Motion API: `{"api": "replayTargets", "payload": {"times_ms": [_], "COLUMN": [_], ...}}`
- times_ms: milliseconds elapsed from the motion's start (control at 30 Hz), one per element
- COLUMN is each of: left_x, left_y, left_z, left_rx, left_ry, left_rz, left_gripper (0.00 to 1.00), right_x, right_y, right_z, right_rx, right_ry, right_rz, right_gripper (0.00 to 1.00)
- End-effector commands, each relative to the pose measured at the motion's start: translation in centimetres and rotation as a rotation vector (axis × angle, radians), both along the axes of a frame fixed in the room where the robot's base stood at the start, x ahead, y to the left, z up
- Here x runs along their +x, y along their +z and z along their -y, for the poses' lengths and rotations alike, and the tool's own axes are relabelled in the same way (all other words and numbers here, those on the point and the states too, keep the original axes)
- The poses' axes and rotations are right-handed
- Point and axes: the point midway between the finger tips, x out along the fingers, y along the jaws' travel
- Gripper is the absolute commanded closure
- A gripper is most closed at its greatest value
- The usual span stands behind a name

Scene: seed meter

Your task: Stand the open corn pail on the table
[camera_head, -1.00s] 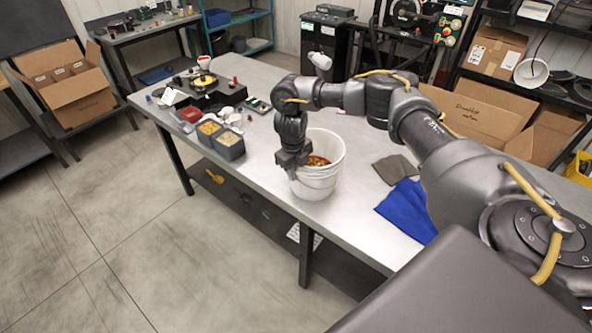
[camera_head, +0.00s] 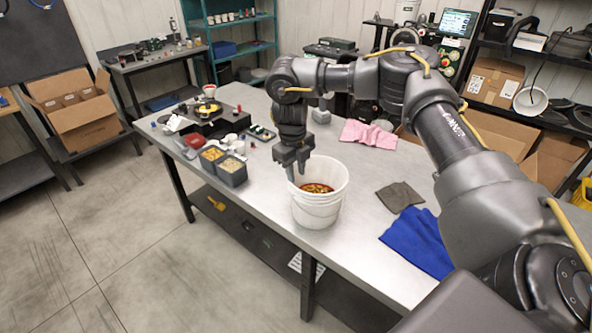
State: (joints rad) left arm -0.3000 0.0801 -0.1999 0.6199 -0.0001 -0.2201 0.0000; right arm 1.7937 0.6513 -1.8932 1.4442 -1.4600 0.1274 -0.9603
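The white corn pail (camera_head: 316,212) stands upright on the metal table (camera_head: 362,235), near its front edge. Its top is open and shows orange-yellow corn (camera_head: 317,188) inside. My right gripper (camera_head: 296,172) is at the left part of the pail's rim, pointing down. Its two fingers look spread with a gap between them and nothing held. Whether a finger still touches the rim I cannot tell. My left gripper is not in view.
A blue cloth (camera_head: 418,241) and a grey cloth (camera_head: 398,197) lie right of the pail. A pink cloth (camera_head: 368,134) lies farther back. Grey bins of seed (camera_head: 232,172) and a dark seed meter device (camera_head: 208,118) stand at the left. The table left of the pail is partly clear.

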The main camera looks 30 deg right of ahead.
Motion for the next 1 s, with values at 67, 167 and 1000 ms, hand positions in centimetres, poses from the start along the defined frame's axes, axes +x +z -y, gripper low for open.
{"api": "replayTargets", "payload": {"times_ms": [67,167,1000], "left_x": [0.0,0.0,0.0], "left_y": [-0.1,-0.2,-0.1], "left_z": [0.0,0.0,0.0], "left_rx": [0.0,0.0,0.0], "left_ry": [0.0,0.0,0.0], "left_rz": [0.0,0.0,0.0], "left_gripper": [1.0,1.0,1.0], "right_x": [0.0,0.0,3.2], "right_y": [0.5,0.8,-16.8], "right_z": [0.0,-0.1,-21.2], "right_rx": [-0.001,-0.001,0.612], "right_ry": [0.0,0.0,-0.42], "right_rz": [0.0,0.0,-0.006], "right_gripper": [0.73,0.73,0.73]}}
